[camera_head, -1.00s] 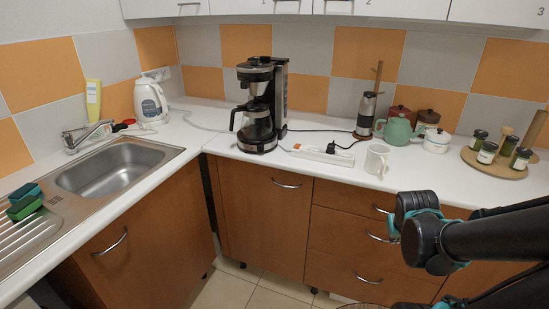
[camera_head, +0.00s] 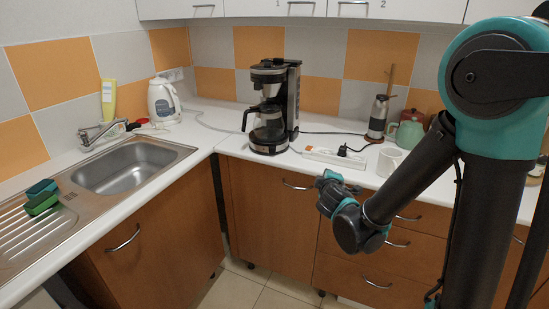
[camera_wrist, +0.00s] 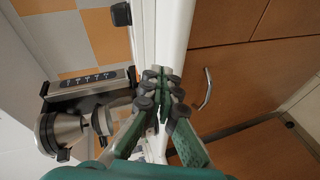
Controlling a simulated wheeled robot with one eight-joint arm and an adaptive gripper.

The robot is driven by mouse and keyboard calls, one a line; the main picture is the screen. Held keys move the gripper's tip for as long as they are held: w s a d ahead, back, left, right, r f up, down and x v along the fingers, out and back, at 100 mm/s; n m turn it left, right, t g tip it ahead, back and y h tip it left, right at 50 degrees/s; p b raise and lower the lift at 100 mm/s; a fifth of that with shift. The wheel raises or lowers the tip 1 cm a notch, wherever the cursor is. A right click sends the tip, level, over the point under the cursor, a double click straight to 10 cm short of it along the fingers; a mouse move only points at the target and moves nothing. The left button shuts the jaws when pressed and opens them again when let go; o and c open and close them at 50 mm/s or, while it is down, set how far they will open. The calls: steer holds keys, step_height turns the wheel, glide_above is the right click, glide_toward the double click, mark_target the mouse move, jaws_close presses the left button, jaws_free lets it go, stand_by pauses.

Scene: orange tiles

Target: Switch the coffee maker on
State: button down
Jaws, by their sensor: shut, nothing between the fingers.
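The coffee maker (camera_head: 273,100) stands on the counter near the corner, dark and silver, with its glass jug (camera_head: 268,132) in front. In the wrist view the coffee maker (camera_wrist: 95,82) appears turned on its side at the left, showing a tall panel with small marks and a steel cone-shaped part. I cannot make out its switch or whether it is on. My gripper (camera_head: 330,180) is in front of the counter edge, right of and lower than the coffee maker, apart from it. In the wrist view my gripper's fingertips (camera_wrist: 163,90) are together and empty.
A white power strip (camera_head: 335,158) with a black plug lies right of the coffee maker. A mug (camera_head: 389,162), grinder (camera_head: 377,118) and green teapot (camera_head: 409,132) stand farther right. The sink (camera_head: 125,165) and kettle (camera_head: 163,100) are left. Drawer fronts (camera_head: 370,235) lie below the counter edge.

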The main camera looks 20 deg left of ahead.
mark_target(273, 154)
steer(key=s+a+n+y, duration=0.2)
steer(key=a+n, duration=0.1)
steer(key=a, duration=0.4)
steer(key=s+a+n+y, duration=0.3)
steer(key=a, duration=0.5)
steer(key=shift+r+n, duration=0.3)
steer(key=shift+r, duration=0.1)
steer(key=x, duration=1.4)
steer(key=shift+w+r, duration=0.1)
steer(key=shift+r, duration=0.2)
steer(key=shift+w+a+f+t, duration=0.15)
steer(key=shift+w+t, duration=0.15)
steer(key=shift+s, duration=0.15)
